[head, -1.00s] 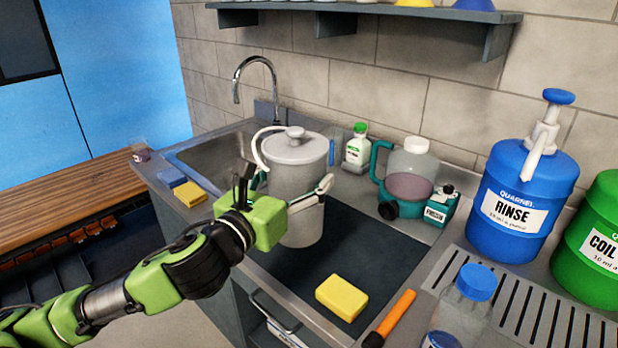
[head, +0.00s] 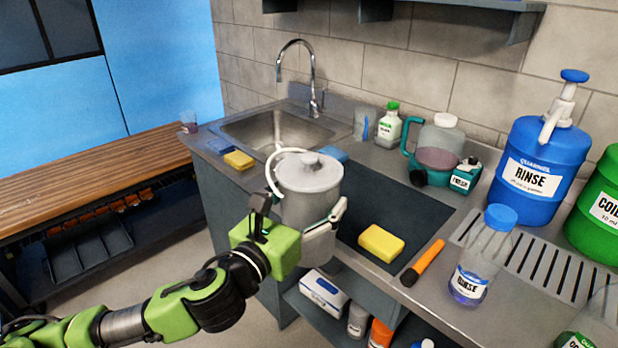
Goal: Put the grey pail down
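The grey pail (head: 309,184) has a lid with a knob and a pale curved handle at its left. It is upright in front of the counter's front edge, and it hides part of the dark mat and the counter front. My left gripper (head: 300,222) is at the pail's near side, with a finger on either side of its body, shut on it. The pail appears held in the air, off the counter. My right gripper is not in view.
A dark mat (head: 400,215) on the counter holds a yellow sponge (head: 381,243). The sink (head: 275,132) is behind. A wooden bench (head: 90,200) at left has clear top space.

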